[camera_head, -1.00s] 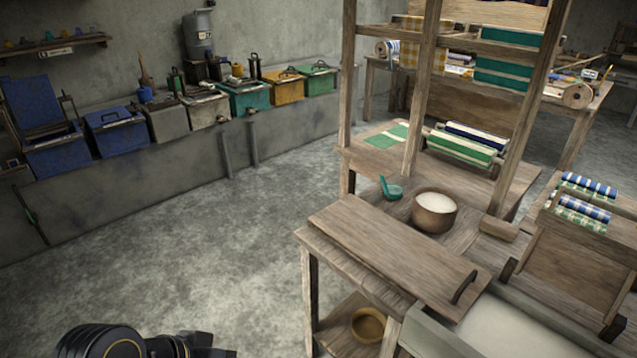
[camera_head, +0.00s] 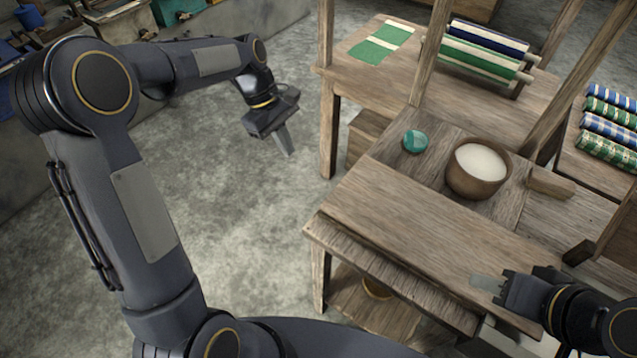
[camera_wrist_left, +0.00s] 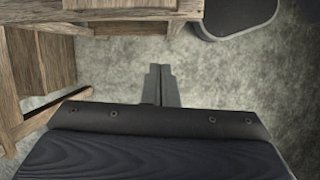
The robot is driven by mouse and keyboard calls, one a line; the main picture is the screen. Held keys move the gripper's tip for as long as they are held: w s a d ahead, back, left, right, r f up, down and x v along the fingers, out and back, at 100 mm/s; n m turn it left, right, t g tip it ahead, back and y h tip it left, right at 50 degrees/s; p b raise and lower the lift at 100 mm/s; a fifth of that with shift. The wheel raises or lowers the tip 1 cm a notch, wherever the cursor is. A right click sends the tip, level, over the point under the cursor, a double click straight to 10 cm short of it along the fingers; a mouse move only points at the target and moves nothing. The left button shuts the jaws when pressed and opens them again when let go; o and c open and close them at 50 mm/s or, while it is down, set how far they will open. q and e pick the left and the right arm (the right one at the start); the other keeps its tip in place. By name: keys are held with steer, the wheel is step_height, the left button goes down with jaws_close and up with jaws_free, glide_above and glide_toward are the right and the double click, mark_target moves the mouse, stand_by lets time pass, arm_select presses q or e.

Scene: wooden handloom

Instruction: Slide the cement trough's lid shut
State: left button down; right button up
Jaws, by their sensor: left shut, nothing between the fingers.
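The trough's lid (camera_head: 415,215) is a wide, flat wooden board lying on the wooden stand in the head view. The cement trough (camera_head: 520,345) shows only as a pale sliver at the bottom right; the rest is hidden by my right arm or out of frame. My right gripper (camera_head: 484,284) is over the lid's near right end, and it hides the lid's handle. Whether its fingers are open or hold the handle cannot be told. My left gripper (camera_head: 287,145) is shut and empty above the floor, left of the stand. Its closed fingers also show in the left wrist view (camera_wrist_left: 160,85).
A brown bowl of white paste (camera_head: 477,168) and a teal cup (camera_head: 415,141) stand behind the lid. Loom posts (camera_head: 427,65) rise beyond, with striped rolls (camera_head: 480,55) on the rear bench. Open floor (camera_head: 245,215) surrounds my left gripper.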

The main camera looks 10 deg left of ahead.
mark_target(392, 236)
arm_select(q)
steer(key=s+d+f+n+p, duration=0.1)
steer(key=d+f, duration=0.7)
steer(key=f, duration=0.3)
steer(key=shift+s, duration=0.35)
steer(key=shift+g, duration=0.3)
steer(key=s+d, duration=0.2)
steer(key=d, duration=0.4)
steer(key=s+d, duration=0.3)
steer(key=d, duration=0.3)
steer(key=s+d, duration=0.2)
steer(key=d, duration=0.3)
steer(key=shift+s+d, duration=0.25)
steer(key=shift+d, duration=0.15)
steer(key=s+d, duration=0.3)
steer(key=d, duration=0.4)
steer(key=s+d+p, duration=0.1)
steer(key=s+d, duration=0.1)
steer(key=d, duration=0.5)
steer(key=s+d+p, duration=0.1)
steer(key=s+d, duration=0.2)
steer(key=d, duration=0.4)
steer(key=shift+s+d, duration=0.5)
steer(key=shift+d, duration=0.1)
